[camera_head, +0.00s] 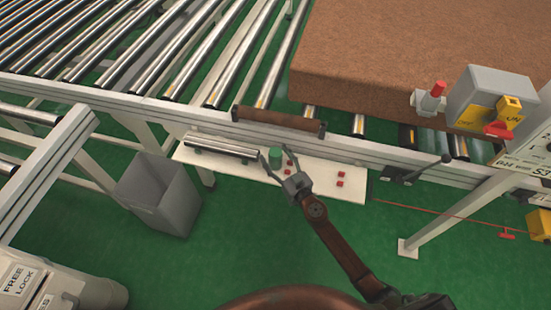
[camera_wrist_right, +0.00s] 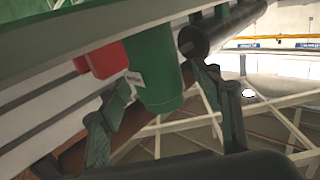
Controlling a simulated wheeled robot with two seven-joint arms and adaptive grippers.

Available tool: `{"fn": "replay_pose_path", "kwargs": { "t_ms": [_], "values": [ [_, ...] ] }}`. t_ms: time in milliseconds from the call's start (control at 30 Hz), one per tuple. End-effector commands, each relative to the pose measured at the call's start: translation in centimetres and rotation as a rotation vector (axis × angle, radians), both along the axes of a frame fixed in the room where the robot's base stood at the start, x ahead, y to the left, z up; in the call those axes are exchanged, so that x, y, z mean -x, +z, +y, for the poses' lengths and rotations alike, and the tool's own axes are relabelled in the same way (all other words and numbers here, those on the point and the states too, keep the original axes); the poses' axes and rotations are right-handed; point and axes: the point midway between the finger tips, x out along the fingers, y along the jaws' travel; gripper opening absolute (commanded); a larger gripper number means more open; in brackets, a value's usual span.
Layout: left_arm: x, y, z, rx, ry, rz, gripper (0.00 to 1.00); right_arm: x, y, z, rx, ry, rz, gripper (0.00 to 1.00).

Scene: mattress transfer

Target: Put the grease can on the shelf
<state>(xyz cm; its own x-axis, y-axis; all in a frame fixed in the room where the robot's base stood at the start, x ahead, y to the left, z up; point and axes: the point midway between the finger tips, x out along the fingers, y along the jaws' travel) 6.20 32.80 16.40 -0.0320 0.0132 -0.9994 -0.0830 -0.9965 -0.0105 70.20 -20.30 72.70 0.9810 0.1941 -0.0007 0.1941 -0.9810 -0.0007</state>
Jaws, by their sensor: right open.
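The green grease can (camera_head: 275,157) stands on the white shelf (camera_head: 322,180) below the conveyor's side rail. My right gripper (camera_head: 293,182) is open, just on the near side of the can. In the right wrist view the can (camera_wrist_right: 155,65) shows between and beyond the two spread fingers (camera_wrist_right: 165,88); I see no clear contact. The can's far side is hidden. My left gripper is in neither view.
A metal roller (camera_head: 222,147) lies on the shelf left of the can, and several red blocks (camera_head: 340,183) lie to its right. A brown roller (camera_head: 278,121) sits above on the rail. A grey bin (camera_head: 160,195) stands at left. A lever (camera_head: 430,167) juts out at right.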

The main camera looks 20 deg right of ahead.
Motion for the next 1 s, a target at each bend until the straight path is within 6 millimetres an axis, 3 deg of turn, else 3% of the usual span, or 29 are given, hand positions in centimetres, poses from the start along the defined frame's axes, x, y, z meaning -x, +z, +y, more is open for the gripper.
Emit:
{"fn": "replay_pose_path", "kwargs": {
  "t_ms": [300, 1000],
  "values": [
    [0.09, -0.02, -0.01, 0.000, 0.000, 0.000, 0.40, -0.52, 0.01, -0.09, 0.000, -0.003, 0.000, 0.59],
    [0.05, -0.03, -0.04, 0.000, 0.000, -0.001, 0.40, -0.47, 0.02, -0.18, 0.000, -0.004, 0.000, 0.11]
  ]
}}
